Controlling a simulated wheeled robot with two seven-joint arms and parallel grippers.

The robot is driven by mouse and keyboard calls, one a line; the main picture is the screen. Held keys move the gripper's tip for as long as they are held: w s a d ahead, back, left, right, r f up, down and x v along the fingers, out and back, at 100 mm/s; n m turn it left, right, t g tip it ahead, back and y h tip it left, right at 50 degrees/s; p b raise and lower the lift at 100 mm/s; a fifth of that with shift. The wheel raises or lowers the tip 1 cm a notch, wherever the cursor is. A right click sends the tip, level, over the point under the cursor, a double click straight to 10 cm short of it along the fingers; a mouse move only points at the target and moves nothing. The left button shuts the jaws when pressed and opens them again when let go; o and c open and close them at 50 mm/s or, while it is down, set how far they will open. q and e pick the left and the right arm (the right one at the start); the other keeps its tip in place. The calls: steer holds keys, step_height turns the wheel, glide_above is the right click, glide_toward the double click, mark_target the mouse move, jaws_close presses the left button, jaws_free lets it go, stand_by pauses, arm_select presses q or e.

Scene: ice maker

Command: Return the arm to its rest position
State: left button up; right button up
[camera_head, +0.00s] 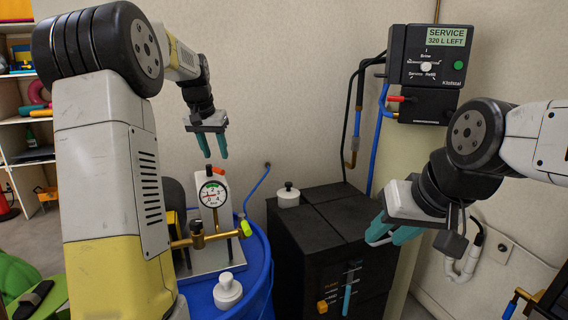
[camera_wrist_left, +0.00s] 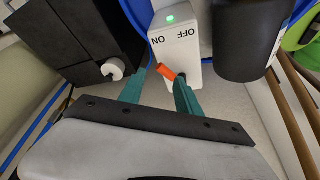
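My left gripper (camera_head: 213,157) hangs in the head view with its teal fingers pointing down and apart, with nothing between them. It is above and behind the round gauge (camera_head: 213,193). In the left wrist view, the left gripper (camera_wrist_left: 158,88) frames a white switch box (camera_wrist_left: 182,48) marked ON and OFF. Its orange-red lever (camera_wrist_left: 166,72) leans toward the ON side, and a green light glows on the box. I cannot tell if a finger touches the lever. My right gripper (camera_head: 380,238) is at the right, open and empty, beside the black cabinet.
The black cabinet (camera_head: 324,222) with a white knob (camera_head: 288,195) stands in the middle. A blue barrel (camera_head: 258,262) carries the gauge, brass valve (camera_head: 197,234) and a white knob (camera_head: 227,290). A service panel (camera_head: 430,55) with hoses is on the wall. Shelves (camera_head: 22,115) are far left.

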arm_select(q)
steer(key=s+d+r, duration=0.2)
steer(key=s+d, duration=0.1)
steer(key=s, duration=0.3)
steer(key=s+d+r, duration=0.2)
steer(key=s, duration=0.3)
steer(key=s+d+f, duration=0.2)
steer(key=s, duration=0.5)
steer(key=s+d+f+t+h, duration=0.1)
steer(key=s+d+f, duration=0.1)
steer(key=s, duration=0.6)
steer(key=s+d+f+t, duration=0.1)
steer(key=s+d+f, duration=0.1)
steer(key=s, duration=0.5)
steer(key=shift+s+d+f+h, duration=0.15)
steer(key=shift+d+f+h, duration=0.25)
steer(key=shift+d, duration=0.5)
steer(key=shift+a, duration=0.1)
